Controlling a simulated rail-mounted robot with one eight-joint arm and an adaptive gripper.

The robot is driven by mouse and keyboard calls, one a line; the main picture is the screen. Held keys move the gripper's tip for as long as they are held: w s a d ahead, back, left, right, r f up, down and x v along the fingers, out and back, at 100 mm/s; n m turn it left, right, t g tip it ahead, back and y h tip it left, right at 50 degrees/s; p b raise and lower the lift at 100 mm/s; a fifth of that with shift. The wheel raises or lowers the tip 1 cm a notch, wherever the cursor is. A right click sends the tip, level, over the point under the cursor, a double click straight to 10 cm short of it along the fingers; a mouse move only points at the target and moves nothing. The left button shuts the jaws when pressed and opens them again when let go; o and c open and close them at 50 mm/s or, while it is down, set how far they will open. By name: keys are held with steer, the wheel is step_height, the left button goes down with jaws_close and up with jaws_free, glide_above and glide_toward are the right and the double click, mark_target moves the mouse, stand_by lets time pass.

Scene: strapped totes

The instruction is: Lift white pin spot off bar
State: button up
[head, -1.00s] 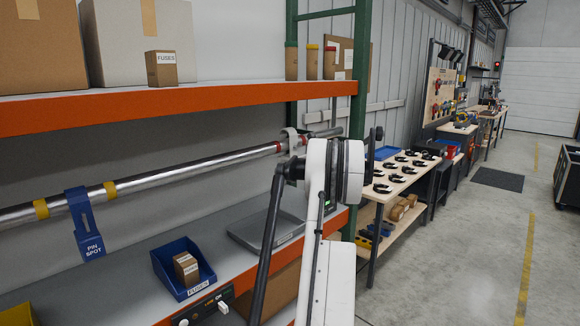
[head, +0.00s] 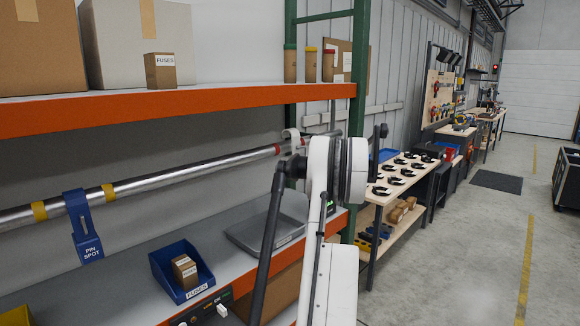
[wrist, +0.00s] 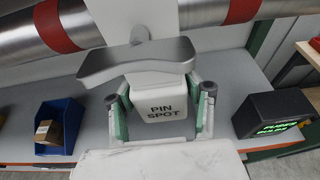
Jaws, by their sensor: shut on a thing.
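The white pin spot (wrist: 166,108), a block lettered PIN SPOT, sits between the fingers of my gripper (wrist: 162,112) in the wrist view. My gripper is shut on it. A white upper part rises behind a curved grey piece and crosses the silver bar (wrist: 205,20) between two red bands. In the head view the white hook (head: 290,138) shows at the bar (head: 200,175). I cannot tell whether it still touches the bar. My arm hides my gripper and the lower part of the pin spot there.
A blue pin spot (head: 83,228) hangs on the bar between yellow bands, to the left. Below stand a blue bin (head: 180,272) with a fuses box and a grey tray (head: 270,225). An orange-edged shelf (head: 180,105) runs above the bar. A dark display box (wrist: 270,115) is right of my gripper.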

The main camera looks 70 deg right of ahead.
steer(key=s+a+b, duration=0.2)
steer(key=s+a, duration=0.2)
steer(key=s, duration=0.5)
stand_by(1.0)
